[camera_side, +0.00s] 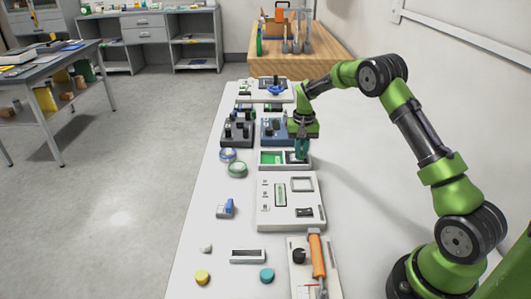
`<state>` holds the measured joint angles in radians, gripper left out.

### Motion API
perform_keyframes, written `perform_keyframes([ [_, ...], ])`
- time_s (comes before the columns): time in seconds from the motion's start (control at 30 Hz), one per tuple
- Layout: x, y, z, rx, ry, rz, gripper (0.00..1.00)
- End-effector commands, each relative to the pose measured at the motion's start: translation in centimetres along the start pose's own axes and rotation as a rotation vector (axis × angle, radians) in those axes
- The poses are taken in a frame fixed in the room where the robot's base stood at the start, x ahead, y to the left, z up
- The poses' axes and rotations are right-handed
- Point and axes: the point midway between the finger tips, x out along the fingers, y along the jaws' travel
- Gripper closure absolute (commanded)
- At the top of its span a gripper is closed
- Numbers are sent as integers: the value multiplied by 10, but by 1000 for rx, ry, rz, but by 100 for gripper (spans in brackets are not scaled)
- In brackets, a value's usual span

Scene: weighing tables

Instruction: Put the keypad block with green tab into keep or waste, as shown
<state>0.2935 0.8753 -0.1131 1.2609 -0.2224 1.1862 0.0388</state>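My gripper (302,148), with teal fingers, points down at the right part of a white two-compartment tray (284,168). The tray's left compartment (271,158) is green inside and its right compartment (292,157) is dark. The fingers partly cover the right compartment, and I cannot tell whether they hold anything or touch the tray. I cannot pick out the keypad block with green tab for certain at this size. A white panel (265,222) nearer the camera has a pale green upright strip (280,195), small marks, a square frame and a dark slot.
A dark block with knobs (237,133) and a blue-grey block (271,131) stand behind the tray. The left front strip is fairly clear.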

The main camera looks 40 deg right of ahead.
Motion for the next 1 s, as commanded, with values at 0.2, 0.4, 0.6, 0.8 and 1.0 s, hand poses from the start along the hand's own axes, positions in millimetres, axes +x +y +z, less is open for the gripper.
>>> perform_keyframes([
  [0.2, 0, 0, 0, 0, -1, 1, 61],
  [0.4, 0, 1, 0, 2, -1, 2, 61],
  [0.6, -20, 0, 0, 1, 2, 0, 61],
  [0.8, -64, 0, -1, 0, 4, -2, 61],
  [1.0, -102, 0, 0, 0, 3, 0, 61],
])
